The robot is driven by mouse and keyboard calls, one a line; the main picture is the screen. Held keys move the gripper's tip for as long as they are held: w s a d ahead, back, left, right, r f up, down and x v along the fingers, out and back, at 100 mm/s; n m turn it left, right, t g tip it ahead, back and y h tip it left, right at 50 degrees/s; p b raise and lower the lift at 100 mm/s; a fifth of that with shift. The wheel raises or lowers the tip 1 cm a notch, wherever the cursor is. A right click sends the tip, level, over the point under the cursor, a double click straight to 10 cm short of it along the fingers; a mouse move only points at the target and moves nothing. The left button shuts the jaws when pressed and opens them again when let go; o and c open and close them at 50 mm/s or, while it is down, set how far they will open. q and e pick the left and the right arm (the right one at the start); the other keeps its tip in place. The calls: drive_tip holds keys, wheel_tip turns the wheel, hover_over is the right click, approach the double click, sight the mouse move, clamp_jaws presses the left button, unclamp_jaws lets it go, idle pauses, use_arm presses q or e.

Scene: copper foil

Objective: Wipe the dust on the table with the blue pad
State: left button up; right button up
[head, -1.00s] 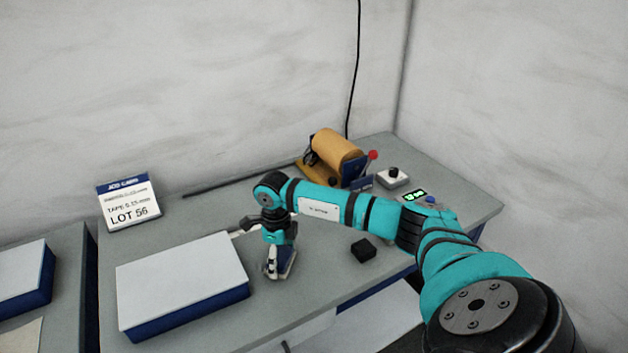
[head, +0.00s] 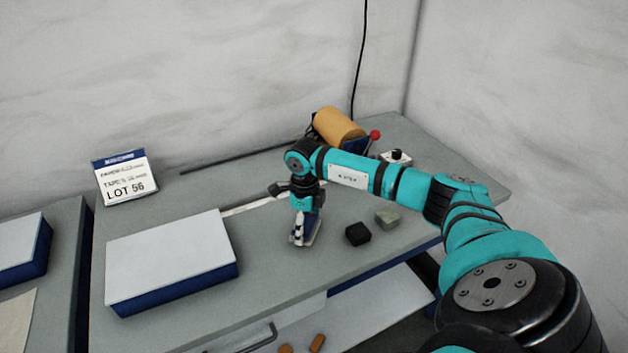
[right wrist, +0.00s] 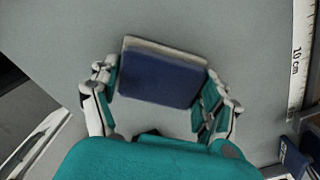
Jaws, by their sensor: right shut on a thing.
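The blue pad (right wrist: 162,75), with a pale layer along its far edge, sits between the fingers of my right gripper (right wrist: 160,95) in the right wrist view. In the head view my right gripper (head: 303,236) points down at the grey table (head: 270,285), between the white-topped box and a black block. The gripper is shut on the pad, which is mostly hidden there. I cannot tell whether the pad touches the table. I cannot make out dust on the tabletop. My left gripper is not in view.
A white-topped blue box (head: 170,255) lies left of the gripper. A black block (head: 358,234) and a grey block (head: 387,219) are to its right. A white ruler (right wrist: 298,60) lies behind. A sign (head: 125,178), an orange roll (head: 340,128) and a red-knobbed lever (head: 375,134) stand farther back.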

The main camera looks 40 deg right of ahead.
drive_tip(key=shift+s+d, duration=0.2)
drive_tip(key=shift+d, duration=0.25)
drive_tip(key=shift+d+r+p, duration=0.25)
drive_tip(key=shift+r+p, duration=0.05)
drive_tip(key=shift+r, duration=0.3)
drive_tip(key=shift+d+r+p, duration=0.2)
drive_tip(key=shift+r+p, duration=0.05)
drive_tip(key=shift+r, duration=0.3)
drive_tip(key=shift+a+r+p, duration=0.25)
drive_tip(key=shift+r+p, duration=0.1)
drive_tip(key=shift+r, duration=0.25)
drive_tip(key=shift+a+r+p, duration=0.2)
drive_tip(key=shift+r+p, duration=0.1)
drive_tip(key=shift+r, duration=0.65)
drive_tip(key=shift+d+r+p, duration=0.2)
drive_tip(key=shift+r+p, duration=0.65)
drive_tip(key=shift+r, duration=0.2)
drive_tip(key=shift+a+r, duration=0.2)
drive_tip(key=shift+r, duration=0.1)
drive_tip(key=shift+d, duration=0.1)
